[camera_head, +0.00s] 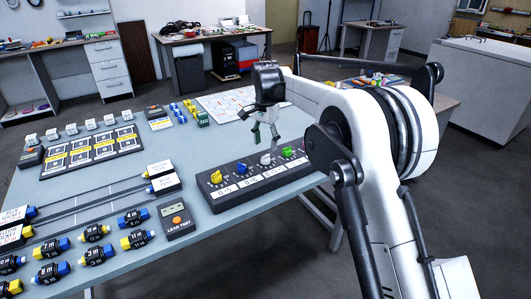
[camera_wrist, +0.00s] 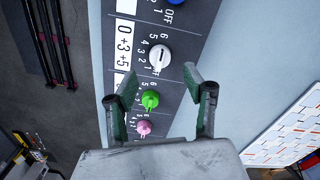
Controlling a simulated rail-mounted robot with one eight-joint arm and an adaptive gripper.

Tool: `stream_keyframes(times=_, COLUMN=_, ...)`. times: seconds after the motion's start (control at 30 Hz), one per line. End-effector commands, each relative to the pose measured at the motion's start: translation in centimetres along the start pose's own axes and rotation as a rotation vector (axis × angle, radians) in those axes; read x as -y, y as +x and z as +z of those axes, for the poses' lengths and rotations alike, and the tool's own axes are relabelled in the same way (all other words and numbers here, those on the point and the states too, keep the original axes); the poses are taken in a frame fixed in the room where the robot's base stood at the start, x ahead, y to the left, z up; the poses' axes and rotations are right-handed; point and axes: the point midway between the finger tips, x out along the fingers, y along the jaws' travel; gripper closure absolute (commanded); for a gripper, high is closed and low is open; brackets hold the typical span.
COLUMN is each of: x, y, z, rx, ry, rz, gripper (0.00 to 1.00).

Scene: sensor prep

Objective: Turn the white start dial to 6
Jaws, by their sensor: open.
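The white start dial (camera_wrist: 160,57) sits on the dark dial panel (camera_wrist: 187,45), with printed numbers around it. A dark line on its face runs toward the lower side in the wrist view; I cannot tell exactly which mark it meets. In the head view the white dial (camera_head: 265,159) shows just below my gripper (camera_head: 262,135). My gripper is open and empty above the panel. In the wrist view its two green-padded fingers (camera_wrist: 160,80) stand apart, to either side of and slightly below the white dial. No contact with the dial shows.
Yellow (camera_head: 216,177), blue (camera_head: 241,168) and green (camera_head: 287,151) dials share the panel; a pink dial (camera_wrist: 143,128) also shows in the wrist view. A lead tester (camera_head: 177,221) lies left of the panel. Connectors and a card board (camera_head: 93,151) occupy the table.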

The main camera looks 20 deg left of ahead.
Motion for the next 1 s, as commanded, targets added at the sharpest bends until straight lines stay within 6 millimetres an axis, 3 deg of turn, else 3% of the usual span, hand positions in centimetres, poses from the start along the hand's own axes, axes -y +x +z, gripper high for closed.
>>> stream_keyframes(times=0.13, x=0.0, y=-2.8, z=0.0, rx=0.000, ry=0.000, rz=0.000, gripper=0.53)
stream_keyframes(times=0.33, x=0.0, y=-5.0, z=0.0, rx=0.000, ry=0.000, rz=0.000, gripper=0.53)
stream_keyframes(times=1.0, x=-0.6, y=-6.1, z=-0.2, rx=-0.003, ry=-0.001, rz=-0.004, gripper=0.53)
